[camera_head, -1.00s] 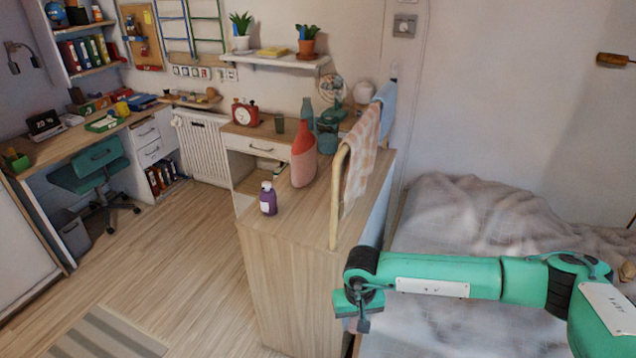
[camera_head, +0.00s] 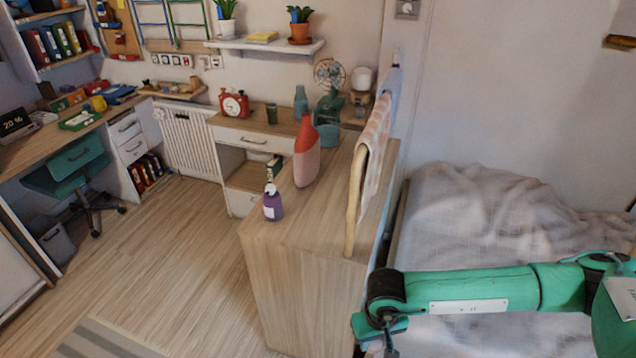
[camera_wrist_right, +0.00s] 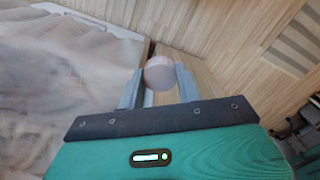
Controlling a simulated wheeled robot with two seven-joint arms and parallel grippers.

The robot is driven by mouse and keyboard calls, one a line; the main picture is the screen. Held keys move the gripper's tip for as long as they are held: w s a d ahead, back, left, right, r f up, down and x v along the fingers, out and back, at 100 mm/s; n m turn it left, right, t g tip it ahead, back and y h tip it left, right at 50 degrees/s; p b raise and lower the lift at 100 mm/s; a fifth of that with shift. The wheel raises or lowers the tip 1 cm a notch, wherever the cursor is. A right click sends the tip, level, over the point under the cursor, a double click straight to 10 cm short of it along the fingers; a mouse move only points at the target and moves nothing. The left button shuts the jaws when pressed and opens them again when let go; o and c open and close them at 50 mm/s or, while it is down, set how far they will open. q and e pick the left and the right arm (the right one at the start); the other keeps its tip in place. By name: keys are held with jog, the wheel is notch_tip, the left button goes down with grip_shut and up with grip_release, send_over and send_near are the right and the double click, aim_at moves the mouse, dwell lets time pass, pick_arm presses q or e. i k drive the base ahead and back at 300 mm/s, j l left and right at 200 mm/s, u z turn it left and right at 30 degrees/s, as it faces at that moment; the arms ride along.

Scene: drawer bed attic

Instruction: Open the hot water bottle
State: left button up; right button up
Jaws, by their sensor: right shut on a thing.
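A red and pink hot water bottle (camera_head: 306,158) stands upright on the wooden cabinet top, its narrow neck upward. My right gripper shows in the right wrist view (camera_wrist_right: 159,85), beyond the front of the cabinet and well apart from the bottle. It is shut on a round, pale pinkish-grey thing (camera_wrist_right: 159,72); I cannot tell for certain what this is. In the head view its fingers are largely hidden at the bottom edge. My left gripper is not in view.
A purple pump bottle (camera_head: 273,206) stands on the cabinet (camera_head: 300,235) near its left edge. A bed (camera_head: 490,220) lies to the right. The floor at left is open.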

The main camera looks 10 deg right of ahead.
aim_at(307, 146)
jog(key=i+j+z, duration=0.15)
jog(key=j, duration=0.25)
jog(key=i+j+z, duration=0.2)
jog(key=i+j, duration=0.15)
jog(key=i+j+z, duration=0.15)
jog(key=j, duration=0.35)
jog(key=i+j+z, duration=0.2)
jog(key=j, duration=0.25)
jog(key=i+j+z, duration=0.15)
jog(key=j, duration=0.3)
jog(key=i+j+z, duration=0.2)
jog(key=j, duration=0.3)
jog(key=j+z, duration=0.15)
jog(key=j, duration=0.35)
jog(key=j+z, duration=0.15)
jog(key=j, duration=0.4)
jog(key=i, duration=0.05)
